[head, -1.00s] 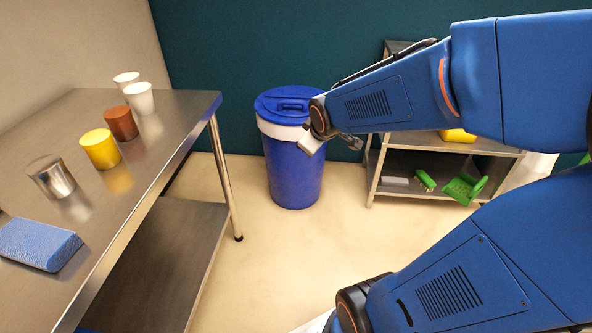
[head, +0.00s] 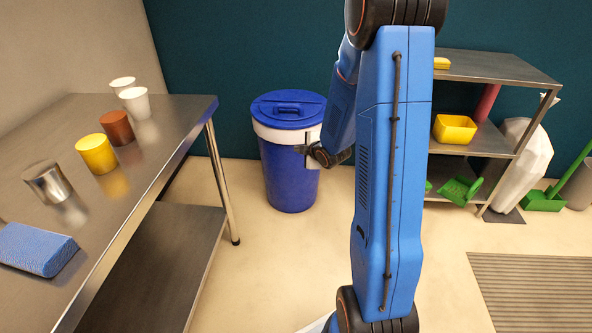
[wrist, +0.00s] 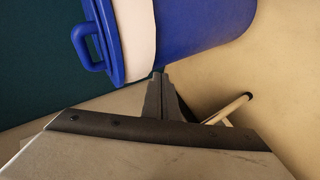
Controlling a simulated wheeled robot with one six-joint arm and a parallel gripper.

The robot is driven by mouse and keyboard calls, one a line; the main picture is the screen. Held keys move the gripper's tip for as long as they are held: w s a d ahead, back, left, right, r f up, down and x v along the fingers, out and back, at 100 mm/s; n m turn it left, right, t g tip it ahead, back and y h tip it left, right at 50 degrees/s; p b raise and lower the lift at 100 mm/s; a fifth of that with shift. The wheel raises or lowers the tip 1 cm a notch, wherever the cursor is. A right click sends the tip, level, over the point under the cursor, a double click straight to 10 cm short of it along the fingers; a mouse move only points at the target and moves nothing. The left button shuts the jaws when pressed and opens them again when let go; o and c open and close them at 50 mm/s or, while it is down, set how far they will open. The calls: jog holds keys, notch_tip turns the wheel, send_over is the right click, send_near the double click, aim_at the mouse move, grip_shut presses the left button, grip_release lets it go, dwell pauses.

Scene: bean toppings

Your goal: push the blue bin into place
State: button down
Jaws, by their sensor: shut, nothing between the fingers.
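The blue bin (head: 289,178) stands upright on the floor near the teal wall, to the right of the steel table. It has a white band under a blue lid with a handle. In the wrist view the bin (wrist: 205,22) fills the top, its lid handle at the left. My gripper (head: 307,150) is shut and empty, at the right front of the bin, level with the white band. In the wrist view its fingertips (wrist: 157,78) point at the bin close to the band's lower edge. I cannot tell whether they touch.
The steel table (head: 185,118) at left holds cups, a metal tin and a blue cloth block. A steel shelf (head: 500,70) stands at right, with a yellow tub (head: 454,129). A floor grate (head: 535,290) lies at lower right.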

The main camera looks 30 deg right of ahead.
notch_tip(320, 180, down, 10)
jog(key=w+d+n+t+y, duration=0.2)
jog(key=n, duration=0.2)
jog(key=n+t+y, duration=0.2)
jog(key=t, duration=0.2)
send_near(290, 164)
jog(key=w+a, duration=0.1)
jog(key=a, duration=0.2)
jog(key=w, duration=0.1)
jog(key=w+d, duration=0.1)
jog(key=w, duration=0.1)
jog(key=shift+w+d+r, duration=0.1)
jog(key=shift+w, duration=0.1)
jog(key=shift+w+d, duration=0.3)
jog(key=shift+w, duration=0.3)
jog(key=w+d, duration=0.1)
jog(key=w, duration=0.1)
jog(key=w+d, duration=0.3)
jog(key=w, duration=0.2)
jog(key=shift+d, duration=0.35)
jog(key=shift+s+a, duration=0.1)
dwell(0.3)
